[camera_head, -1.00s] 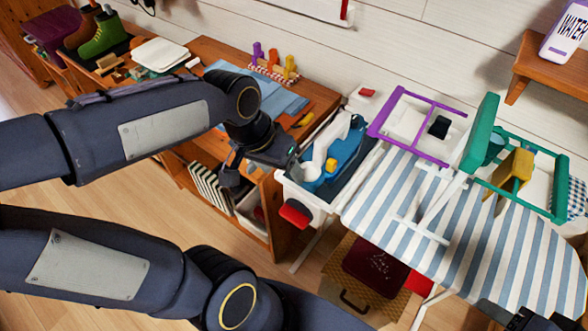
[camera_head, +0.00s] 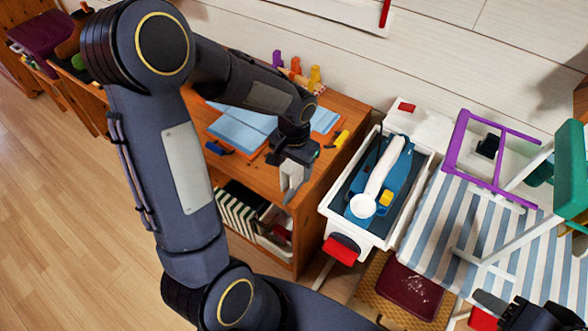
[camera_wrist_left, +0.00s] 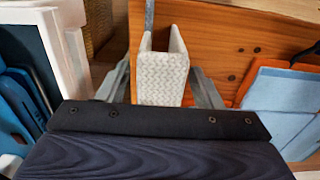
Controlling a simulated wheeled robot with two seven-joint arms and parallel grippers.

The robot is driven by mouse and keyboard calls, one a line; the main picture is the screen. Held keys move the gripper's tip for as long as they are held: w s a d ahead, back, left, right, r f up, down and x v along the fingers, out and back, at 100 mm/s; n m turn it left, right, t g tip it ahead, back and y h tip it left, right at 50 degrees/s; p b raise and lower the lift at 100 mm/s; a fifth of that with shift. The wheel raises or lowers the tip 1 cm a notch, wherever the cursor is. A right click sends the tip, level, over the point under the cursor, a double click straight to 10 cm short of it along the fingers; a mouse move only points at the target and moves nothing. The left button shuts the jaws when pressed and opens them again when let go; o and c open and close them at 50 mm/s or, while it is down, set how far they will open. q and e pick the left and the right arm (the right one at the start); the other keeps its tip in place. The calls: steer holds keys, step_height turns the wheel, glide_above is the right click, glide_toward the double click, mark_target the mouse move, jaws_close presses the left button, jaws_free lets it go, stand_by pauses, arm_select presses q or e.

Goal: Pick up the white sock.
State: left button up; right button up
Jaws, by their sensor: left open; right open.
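My left gripper (camera_head: 291,180) is over the front edge of the wooden desk, pointing down, with its fingers apart. In the left wrist view, a white, woven-textured, folded thing that looks like the white sock (camera_wrist_left: 163,75) is between the two open fingers. It is seen against the desk's wood, and I cannot tell whether the fingers touch it. In the head view the sock is not clear from the pale fingers. My right gripper (camera_head: 510,308) is partly in view at the bottom right corner, over the ironing board's near end.
The desk (camera_head: 333,108) holds blue folded cloths (camera_head: 240,130) and a yellow-and-black tool (camera_head: 341,139). The striped ironing board (camera_head: 440,230) is further right.

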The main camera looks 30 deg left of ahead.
arm_select(q)
steer(key=shift+f, duration=0.5)
steer(key=c, duration=1.1)
steer(key=shift+o, duration=0.2)
steer(key=shift+r, duration=0.1)
